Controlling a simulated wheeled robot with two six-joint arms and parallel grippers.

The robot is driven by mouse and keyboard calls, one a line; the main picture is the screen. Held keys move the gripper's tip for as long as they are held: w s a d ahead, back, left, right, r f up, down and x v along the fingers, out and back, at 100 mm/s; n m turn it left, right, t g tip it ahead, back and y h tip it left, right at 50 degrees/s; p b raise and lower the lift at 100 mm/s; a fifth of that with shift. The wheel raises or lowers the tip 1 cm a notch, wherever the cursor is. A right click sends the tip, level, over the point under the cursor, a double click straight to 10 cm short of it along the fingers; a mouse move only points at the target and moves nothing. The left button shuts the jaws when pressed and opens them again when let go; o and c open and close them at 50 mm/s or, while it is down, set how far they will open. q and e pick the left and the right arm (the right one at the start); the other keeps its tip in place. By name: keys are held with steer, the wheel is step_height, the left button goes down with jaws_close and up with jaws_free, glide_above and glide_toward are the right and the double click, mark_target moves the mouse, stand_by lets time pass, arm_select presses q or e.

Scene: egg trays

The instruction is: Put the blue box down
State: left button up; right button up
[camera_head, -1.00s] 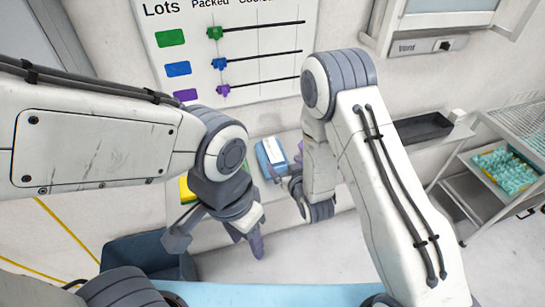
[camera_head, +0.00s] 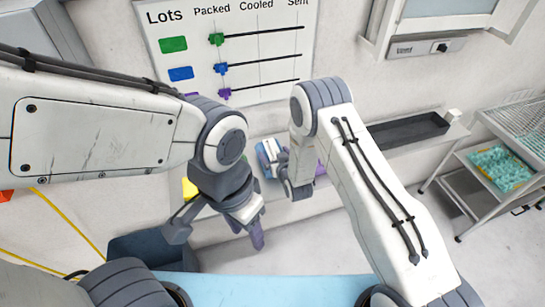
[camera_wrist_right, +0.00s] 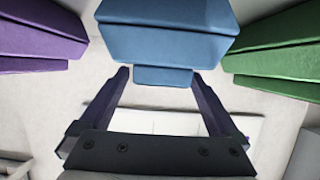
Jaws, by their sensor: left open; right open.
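The blue box (camera_head: 265,158) is on the pale ledge below the wall board, partly hidden by my right gripper (camera_head: 280,163). In the right wrist view the blue box (camera_wrist_right: 165,45) lies just ahead, its small front tab between the open tips of my right gripper (camera_wrist_right: 160,76). The fingers stand apart on either side of the tab, and I cannot tell whether they touch it. My left gripper (camera_head: 257,240) is open and empty, hanging low in front of the ledge with its fingers down.
In the right wrist view a purple box (camera_wrist_right: 38,45) is left of the blue one and a green box (camera_wrist_right: 280,55) is right. A yellow box (camera_head: 189,188), a dark bin (camera_head: 150,248), a black tray (camera_head: 405,130) and a rack with a teal egg tray (camera_head: 500,165) surround the work area.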

jaws_close()
steer(key=shift+r, duration=0.1)
steer(key=shift+r, duration=0.1)
